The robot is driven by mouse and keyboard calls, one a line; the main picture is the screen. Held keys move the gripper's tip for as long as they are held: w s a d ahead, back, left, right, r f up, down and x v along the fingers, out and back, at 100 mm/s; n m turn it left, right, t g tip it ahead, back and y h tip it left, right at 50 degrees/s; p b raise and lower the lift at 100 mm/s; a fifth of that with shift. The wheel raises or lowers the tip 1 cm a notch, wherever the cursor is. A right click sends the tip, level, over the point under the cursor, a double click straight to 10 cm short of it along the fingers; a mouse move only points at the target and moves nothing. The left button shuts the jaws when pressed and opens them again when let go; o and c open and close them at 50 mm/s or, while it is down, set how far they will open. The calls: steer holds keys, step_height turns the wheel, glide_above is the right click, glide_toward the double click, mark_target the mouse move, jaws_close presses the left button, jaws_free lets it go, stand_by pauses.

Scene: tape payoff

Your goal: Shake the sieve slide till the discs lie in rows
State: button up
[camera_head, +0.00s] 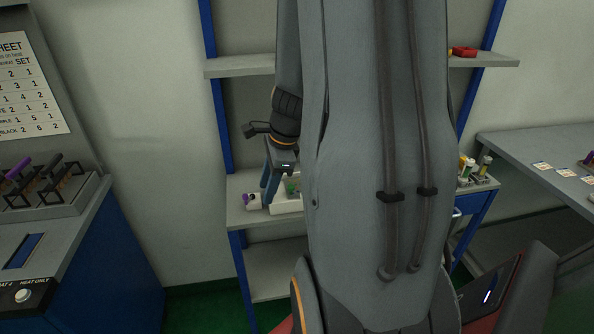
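My gripper (270,192) hangs fingers down over the middle shelf of the rack, left of my large grey arm link. Its blue fingers are seen at an angle, and I cannot tell whether they are open or shut. Just right of the fingertips a white tray-like thing (287,207) lies on the shelf, with something green (292,186) over it. My arm hides the right part of this tray. I cannot make out a sieve slide or any discs for certain.
A small white and purple item (252,201) lies left of the fingertips on the middle shelf (236,213). A red item (464,51) lies on the upper shelf. A blue cabinet (110,265) is left, a grey table (520,142) right.

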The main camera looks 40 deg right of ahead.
mark_target(292, 186)
steer(key=s+d+r+m+t+p, duration=0.1)
steer(key=d+r+m+p, duration=0.15)
steer(key=d+m, duration=0.75)
steer(key=shift+t+h, duration=0.3)
steer(key=x, duration=0.2)
steer(key=d+x, duration=0.1)
steer(key=x, duration=0.5)
steer(key=shift+s+d+f+b, duration=0.2)
steer(key=shift+d+f+b, duration=0.05)
steer(key=shift+b, duration=0.05)
jaws_close()
